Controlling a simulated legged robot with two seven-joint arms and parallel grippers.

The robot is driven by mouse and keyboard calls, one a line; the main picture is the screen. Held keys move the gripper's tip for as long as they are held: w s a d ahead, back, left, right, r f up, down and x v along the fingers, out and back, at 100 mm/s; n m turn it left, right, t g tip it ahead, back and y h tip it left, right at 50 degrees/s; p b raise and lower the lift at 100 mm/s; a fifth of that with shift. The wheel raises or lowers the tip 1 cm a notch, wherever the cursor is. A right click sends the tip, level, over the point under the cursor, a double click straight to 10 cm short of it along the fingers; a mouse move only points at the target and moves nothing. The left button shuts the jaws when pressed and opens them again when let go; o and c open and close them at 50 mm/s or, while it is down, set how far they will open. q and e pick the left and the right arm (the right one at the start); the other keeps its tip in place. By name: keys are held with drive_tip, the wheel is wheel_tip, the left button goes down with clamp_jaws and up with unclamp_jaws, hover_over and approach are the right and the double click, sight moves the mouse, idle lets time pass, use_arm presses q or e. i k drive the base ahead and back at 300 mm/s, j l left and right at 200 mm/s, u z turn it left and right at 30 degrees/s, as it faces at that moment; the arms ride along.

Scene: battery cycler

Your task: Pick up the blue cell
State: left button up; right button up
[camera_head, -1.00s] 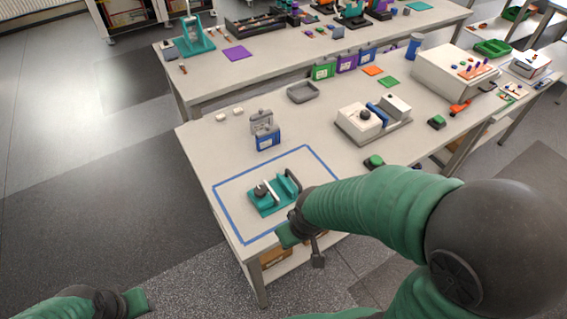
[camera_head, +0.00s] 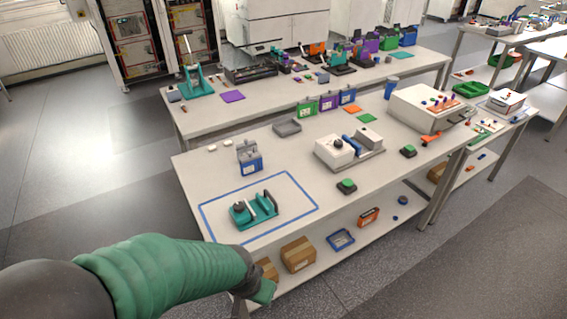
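A blue box-shaped cell (camera_head: 250,163) with a pale label and grey metal top stands upright on the near table, behind the blue taped rectangle. Another blue labelled block (camera_head: 347,96) stands at the back of that table. A blue cylinder (camera_head: 391,87) stands further right. I cannot tell which of these the task means. My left gripper (camera_head: 264,292) is low at the table's front edge, well away from all of them. Its fingers are too small and unclear to tell open from shut. My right gripper is not in view.
A teal fixture (camera_head: 254,210) sits inside the tape. A white device (camera_head: 349,148) with a blue part, a grey tray (camera_head: 287,128) and a green button (camera_head: 346,186) share the tabletop. Boxes (camera_head: 298,254) stand on the lower shelf. The tabletop around the blue cell is mostly clear.

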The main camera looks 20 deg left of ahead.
sight(253, 167)
drive_tip(key=i+j, duration=0.15)
drive_tip(key=j, duration=0.5)
drive_tip(key=i+j+z, duration=0.1)
drive_tip(key=j, duration=0.55)
drive_tip(key=i+j, duration=0.1)
drive_tip(key=j, duration=0.55)
drive_tip(key=i+j+z, duration=0.1)
drive_tip(key=j, duration=0.55)
drive_tip(key=i+j, duration=0.1)
drive_tip(key=j, duration=0.6)
